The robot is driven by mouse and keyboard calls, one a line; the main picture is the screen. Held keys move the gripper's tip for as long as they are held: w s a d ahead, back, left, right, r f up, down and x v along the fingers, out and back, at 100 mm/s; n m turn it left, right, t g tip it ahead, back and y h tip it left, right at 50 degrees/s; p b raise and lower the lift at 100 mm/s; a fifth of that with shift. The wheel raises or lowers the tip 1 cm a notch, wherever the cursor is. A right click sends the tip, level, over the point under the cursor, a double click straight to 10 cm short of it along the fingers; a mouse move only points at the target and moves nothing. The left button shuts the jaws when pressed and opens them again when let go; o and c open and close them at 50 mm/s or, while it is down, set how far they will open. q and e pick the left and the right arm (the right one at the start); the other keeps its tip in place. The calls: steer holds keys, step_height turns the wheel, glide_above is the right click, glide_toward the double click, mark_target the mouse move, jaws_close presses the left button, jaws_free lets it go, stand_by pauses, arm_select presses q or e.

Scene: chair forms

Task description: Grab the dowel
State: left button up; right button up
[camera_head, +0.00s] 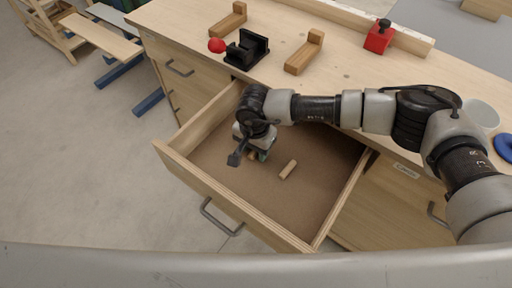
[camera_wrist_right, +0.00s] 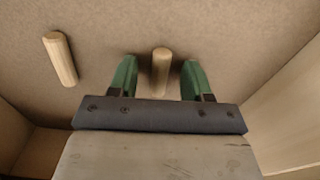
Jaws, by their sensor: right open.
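Two short wooden dowels lie in the open drawer (camera_head: 229,199). One dowel (camera_head: 288,169) lies clear on the drawer floor; in the right wrist view it is the dowel (camera_wrist_right: 61,58) at the left. The other dowel (camera_wrist_right: 161,72) is between the green fingers of my right gripper (camera_wrist_right: 160,78), with a gap on each side. In the head view my right gripper (camera_head: 257,155) reaches down into the drawer and mostly hides this dowel (camera_head: 252,156). The right gripper is open. My left gripper is not in view.
The drawer walls surround my right gripper. On the bench top (camera_head: 340,68) are a black clamp (camera_head: 247,50) with a red ball, wooden blocks (camera_head: 304,52), a red stop block (camera_head: 379,38) and a white cup (camera_head: 482,114). The drawer's right part is bare.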

jaws_close()
steer(key=shift+r, duration=0.1)
stand_by(0.4)
